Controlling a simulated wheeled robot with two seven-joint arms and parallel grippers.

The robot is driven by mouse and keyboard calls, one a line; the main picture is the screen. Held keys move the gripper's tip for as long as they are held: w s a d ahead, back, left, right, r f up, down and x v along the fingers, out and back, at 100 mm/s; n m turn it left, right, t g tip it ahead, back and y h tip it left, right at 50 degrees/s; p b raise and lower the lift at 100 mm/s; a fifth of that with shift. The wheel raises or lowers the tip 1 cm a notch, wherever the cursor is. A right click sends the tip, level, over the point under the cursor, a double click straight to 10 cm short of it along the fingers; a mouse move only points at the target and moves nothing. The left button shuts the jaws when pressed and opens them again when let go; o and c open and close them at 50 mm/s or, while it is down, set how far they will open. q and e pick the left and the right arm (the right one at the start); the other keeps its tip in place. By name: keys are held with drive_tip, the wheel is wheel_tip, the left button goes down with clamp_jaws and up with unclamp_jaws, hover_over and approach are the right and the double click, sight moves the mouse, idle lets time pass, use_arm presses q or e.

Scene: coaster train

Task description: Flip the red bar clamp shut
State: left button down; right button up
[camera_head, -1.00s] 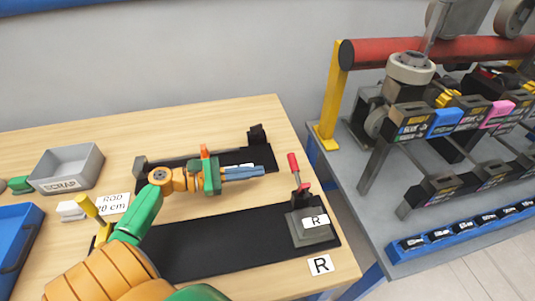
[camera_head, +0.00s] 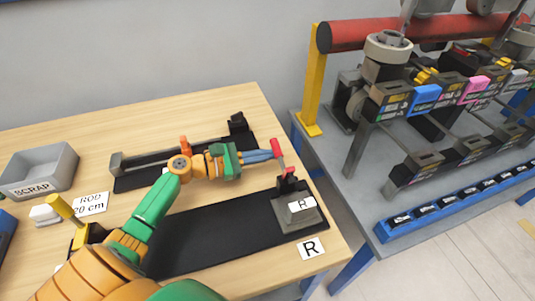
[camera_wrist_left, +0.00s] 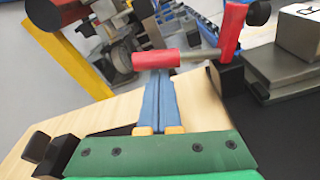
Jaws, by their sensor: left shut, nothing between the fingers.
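The red bar clamp's handle (camera_head: 277,147) stands up and leans slightly left above the grey block marked R (camera_head: 300,208), at the right end of the black base. In the left wrist view, the red grip (camera_wrist_left: 156,61) lies crosswise on a metal rod, which runs right to a red bracket (camera_wrist_left: 232,30). My left gripper (camera_head: 268,156) is shut and empty. Its blue fingertips (camera_wrist_left: 155,76) are right at the red grip, overlapping it in the picture; I cannot tell for sure whether they touch. My right gripper is not in view.
A grey SCRAP bin (camera_head: 40,172) and a ROD 20 cm card (camera_head: 91,203) are at the left. A second black fixture (camera_head: 135,178) lies behind my left arm. A grey bench (camera_head: 365,180) with a coaster train and red tube (camera_head: 370,32) stands right, past a gap.

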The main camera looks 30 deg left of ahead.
sight(273, 147)
use_arm(q)
drive_tip(key=shift+r+m, duration=0.5)
drive_tip(key=shift+r+m+p, duration=0.45)
drive_tip(key=shift+r+m, duration=0.05)
drive_tip(key=shift+m, duration=0.1)
drive_tip(key=shift+s+d+r+m+t, duration=0.2)
drive_tip(key=shift+r+m+t, duration=0.1)
drive_tip(key=shift+r+m, duration=0.3)
drive_tip(key=s+d+r+m+t+b, duration=0.1)
drive_tip(key=s+d+r+m+b, duration=0.1)
drive_tip(key=m, duration=0.7)
drive_tip(key=shift+s+d+r+m+t+b, duration=0.3)
drive_tip(key=shift+s+d+r, duration=0.35)
drive_tip(key=shift+r, duration=0.4)
drive_tip(key=shift+d, duration=0.1)
